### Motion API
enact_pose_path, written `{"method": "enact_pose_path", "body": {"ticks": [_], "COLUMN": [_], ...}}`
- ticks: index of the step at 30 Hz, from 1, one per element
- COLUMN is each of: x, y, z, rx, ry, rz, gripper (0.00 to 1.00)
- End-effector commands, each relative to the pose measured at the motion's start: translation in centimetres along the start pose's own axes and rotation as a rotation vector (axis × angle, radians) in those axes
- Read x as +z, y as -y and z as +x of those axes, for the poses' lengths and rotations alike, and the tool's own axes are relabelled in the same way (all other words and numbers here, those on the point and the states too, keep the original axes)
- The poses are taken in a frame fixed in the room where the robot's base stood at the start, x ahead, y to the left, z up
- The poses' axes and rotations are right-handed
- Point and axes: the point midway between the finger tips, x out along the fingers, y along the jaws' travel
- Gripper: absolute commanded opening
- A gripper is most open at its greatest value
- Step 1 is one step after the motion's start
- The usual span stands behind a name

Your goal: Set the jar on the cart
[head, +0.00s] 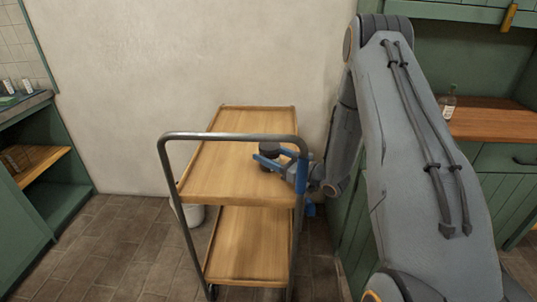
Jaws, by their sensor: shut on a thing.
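The cart (220,190) has two wooden shelves and a grey metal frame with a push handle, and it stands by the pale wall. My gripper (268,160) reaches in from the right, over the right side of the cart's top shelf. Its blue fingers are shut on a dark jar (270,147), whose upper part shows between and above them. The jar looks upright. The fingers hide its lower part, so I cannot tell whether its base touches the shelf.
The cart's handle (232,135) rises at the near side, close to my gripper. The rest of the top shelf is bare. A white bin (190,213) stands behind the cart. Green cabinets are at left and right; a bottle (447,103) stands on the right wooden counter (492,122).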

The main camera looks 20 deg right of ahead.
Motion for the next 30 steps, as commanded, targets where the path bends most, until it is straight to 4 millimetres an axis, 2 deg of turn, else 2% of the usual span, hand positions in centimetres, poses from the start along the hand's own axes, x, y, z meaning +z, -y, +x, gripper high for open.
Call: {"method": "enact_pose_path", "body": {"ticks": [1, 2, 5, 17, 20, 30], "x": [0.2, 0.2, 0.2, -0.1, 0.0, 0.0], "y": [0.0, 0.0, 0.0, -0.1, -0.1, -0.2], "z": [0.0, 0.0, 0.0, -0.4, -1.8, -8.7], "rx": [0.000, 0.000, 0.000, 0.001, 0.003, 0.005], "ry": [0.000, 0.000, 0.000, 0.001, 0.002, 0.001], "rz": [0.000, 0.001, 0.000, 0.001, 0.002, 0.001], "gripper": [0.31, 0.61, 0.76, 0.76, 0.76, 0.76]}}
